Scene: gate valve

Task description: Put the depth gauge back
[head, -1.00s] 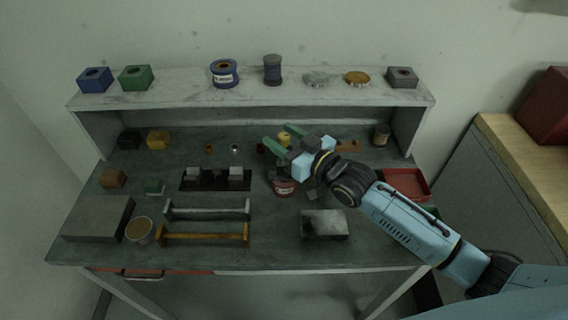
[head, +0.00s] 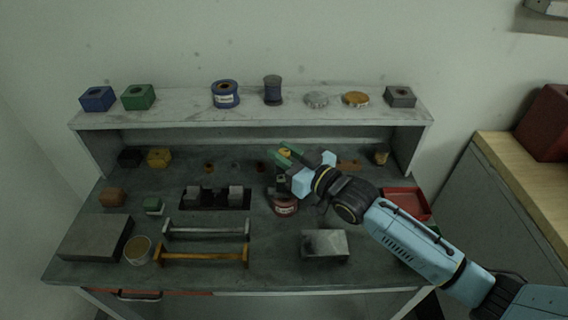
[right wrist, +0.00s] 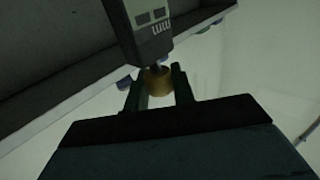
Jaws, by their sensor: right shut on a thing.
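My right gripper (head: 287,156) is shut on a small brass knob (right wrist: 158,80) at the top of a dark grey body (right wrist: 140,30), which I take to be the depth gauge. The right wrist view shows two small windows and white marks on it. In the head view the gauge (head: 282,183) hangs below the fingers, partly hidden, in front of a red labelled tin (head: 285,207). I cannot tell whether they touch. Left of it is a black tray (head: 215,206) with grey blocks standing in it. My left gripper is not in view.
A raised shelf (head: 180,117) with blocks, spools and lids runs along the back. Left of the tin lie a grey bar (head: 205,236) and an orange bar (head: 200,258) on feet. A grey block (head: 325,245) stands in front; a red tray (head: 405,203) is at right.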

